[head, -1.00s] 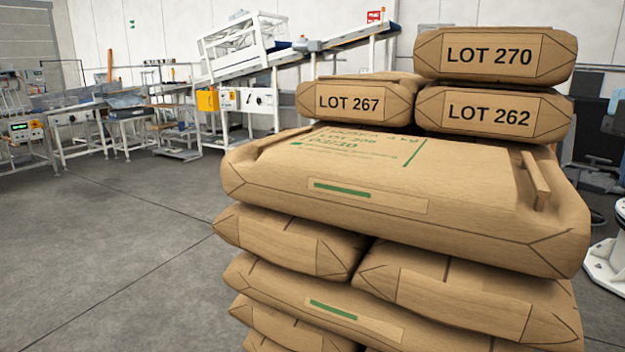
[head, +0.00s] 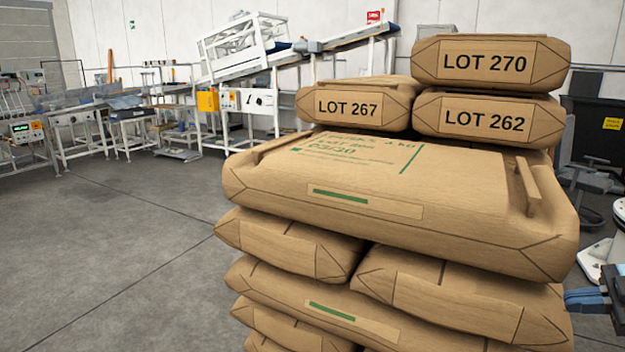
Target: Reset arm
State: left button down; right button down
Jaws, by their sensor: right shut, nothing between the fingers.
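My right gripper (head: 572,300) shows at the right edge of the head view, with blue fingers and a dark body. It is shut and empty, just right of the lower sacks of a stack. My left gripper is not in view. The stack has a large brown sack (head: 400,215) lying across several lower sacks. On top are sacks marked LOT 267 (head: 347,107), LOT 262 (head: 485,120) and LOT 270 (head: 490,64), the last lying on LOT 262. I cannot tell whether the gripper touches the stack.
The grey floor (head: 110,240) left of the stack is clear. A sloping conveyor (head: 330,47) and workbenches (head: 75,110) stand at the back. A dark bin-like object (head: 600,115) with a yellow label stands behind the stack at the right.

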jog(key=s+a+f+m+t+h+p, duration=0.1)
jog(key=s+a+f+m+t+h, duration=0.15)
jog(key=f, duration=0.55)
jog(key=s+a+f+m+t+h, duration=0.1)
jog(key=s+f+m+t, duration=0.2)
jog(key=f, duration=0.5)
jog(key=s+a+f+m+t+h+p, duration=0.1)
jog(key=a+f+m+t+h, duration=0.15)
jog(key=f+m, duration=0.4)
jog(key=s+a+f+m+g+h, duration=0.1)
jog(key=s+a+f, duration=0.4)
jog(key=a, duration=0.3)
jog(key=s+a+f+m+g+h+p, duration=0.1)
jog(key=s+a+f+m+g+h, duration=0.1)
jog(key=s+a+f, duration=0.4)
jog(key=a+f, duration=0.2)
jog(key=a, duration=0.1)
jog(key=shift+s+a+f, duration=0.25)
